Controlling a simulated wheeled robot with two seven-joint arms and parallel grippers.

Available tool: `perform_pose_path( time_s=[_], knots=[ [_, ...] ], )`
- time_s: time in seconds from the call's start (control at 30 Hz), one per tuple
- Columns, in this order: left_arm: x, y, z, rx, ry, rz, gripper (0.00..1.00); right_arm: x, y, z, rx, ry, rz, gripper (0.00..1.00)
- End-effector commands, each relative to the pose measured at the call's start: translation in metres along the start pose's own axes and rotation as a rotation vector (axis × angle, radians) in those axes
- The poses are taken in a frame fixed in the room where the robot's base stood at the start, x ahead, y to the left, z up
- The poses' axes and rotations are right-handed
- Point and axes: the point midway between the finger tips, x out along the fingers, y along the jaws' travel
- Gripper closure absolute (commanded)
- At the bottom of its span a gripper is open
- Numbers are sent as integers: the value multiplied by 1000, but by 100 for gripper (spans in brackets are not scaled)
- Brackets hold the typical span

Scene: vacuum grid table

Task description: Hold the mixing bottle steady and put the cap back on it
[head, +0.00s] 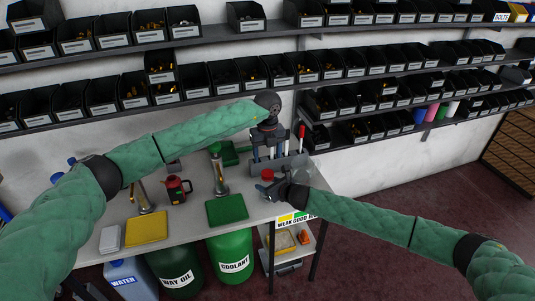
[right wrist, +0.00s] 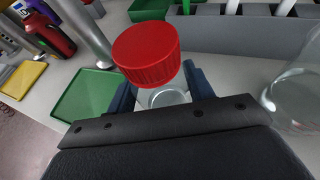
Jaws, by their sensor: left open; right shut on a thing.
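The red cap (head: 267,174) sits at the mouth of the clear mixing bottle (right wrist: 166,97). In the right wrist view the cap (right wrist: 147,54) is large and covers the neck, so I cannot tell whether it is threaded on. My right gripper (right wrist: 160,92) is shut on the bottle, with one dark blue finger on each side. In the head view this gripper (head: 268,187) is at the right part of the table, and the bottle is barely visible. My left gripper (head: 269,152) is open and empty, pointing down above and behind the cap, apart from it.
A grey rack (head: 290,163) with upright tools stands behind the grippers. A clear glass vessel (right wrist: 296,95) stands close on the right in the wrist view. A green mat (head: 227,209), metal dispensers and a red-and-black container (head: 176,190) are to the left.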

Motion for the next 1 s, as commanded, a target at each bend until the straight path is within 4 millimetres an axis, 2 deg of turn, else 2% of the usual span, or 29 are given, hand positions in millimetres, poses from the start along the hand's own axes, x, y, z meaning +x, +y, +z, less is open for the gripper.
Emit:
perform_pose_path(
  time_s=[0.27, 0.47, 1.0],
  knots=[
    [1, 0, 0, 1, 0, 0, 36, 0, 0, 0, 0, 0, 0, 100],
    [12, 0, 0, 1, 1, 1, 36, 0, 0, 0, 0, 0, 0, 100],
    [76, 0, 0, 1, 1, 0, 36, 0, 0, 0, 0, 0, 0, 100]
  ],
)
